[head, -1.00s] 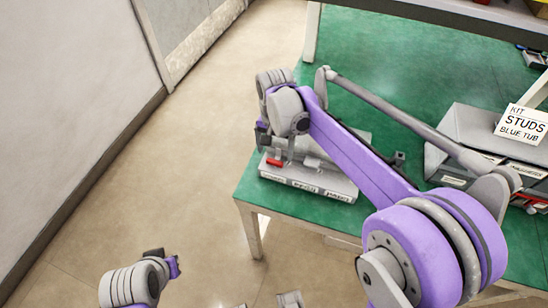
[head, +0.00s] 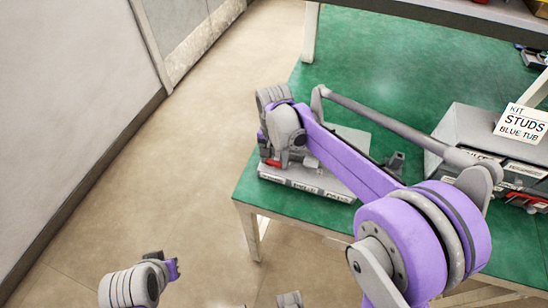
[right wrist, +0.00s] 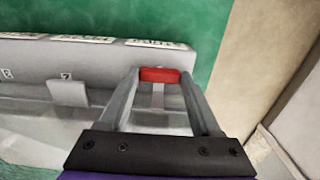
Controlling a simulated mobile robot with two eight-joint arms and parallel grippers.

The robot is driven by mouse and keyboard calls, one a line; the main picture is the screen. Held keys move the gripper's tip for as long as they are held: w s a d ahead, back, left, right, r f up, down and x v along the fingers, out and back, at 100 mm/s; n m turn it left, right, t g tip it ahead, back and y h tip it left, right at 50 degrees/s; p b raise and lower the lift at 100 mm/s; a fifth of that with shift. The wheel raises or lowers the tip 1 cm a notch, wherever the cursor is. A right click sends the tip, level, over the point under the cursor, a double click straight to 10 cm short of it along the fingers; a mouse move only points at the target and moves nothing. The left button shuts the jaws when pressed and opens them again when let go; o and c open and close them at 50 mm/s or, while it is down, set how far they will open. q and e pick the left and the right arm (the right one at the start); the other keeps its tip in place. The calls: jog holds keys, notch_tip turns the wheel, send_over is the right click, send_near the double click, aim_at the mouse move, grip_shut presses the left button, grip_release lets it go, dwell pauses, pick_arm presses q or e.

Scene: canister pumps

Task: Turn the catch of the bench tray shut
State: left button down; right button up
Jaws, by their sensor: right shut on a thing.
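The bench tray (head: 343,196) is a low grey case with white labels along its front, lying on the green bench top. In the right wrist view its grey labelled edge (right wrist: 80,58) runs across the upper left. A red catch (right wrist: 160,75) sits at the tray's end. My right gripper (right wrist: 162,88) is shut on this catch, one grey finger on each side.
The green bench top (head: 380,80) is clear behind the tray. A grey bin (head: 470,125) with a "KIT STUDS BLUE TUB" card (head: 522,122) stands at right. A shelf edge (head: 450,15) crosses the top right. Open floor (head: 190,170) lies left of the bench.

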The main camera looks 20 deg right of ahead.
jog(key=c, duration=0.3)
jog(key=n, duration=0.6)
jog(key=shift+n, duration=0.3)
jog(key=n, duration=0.2)
jog(key=shift+n, duration=0.4)
jog(key=n, duration=0.4)
jog(key=shift+s+r, duration=0.15)
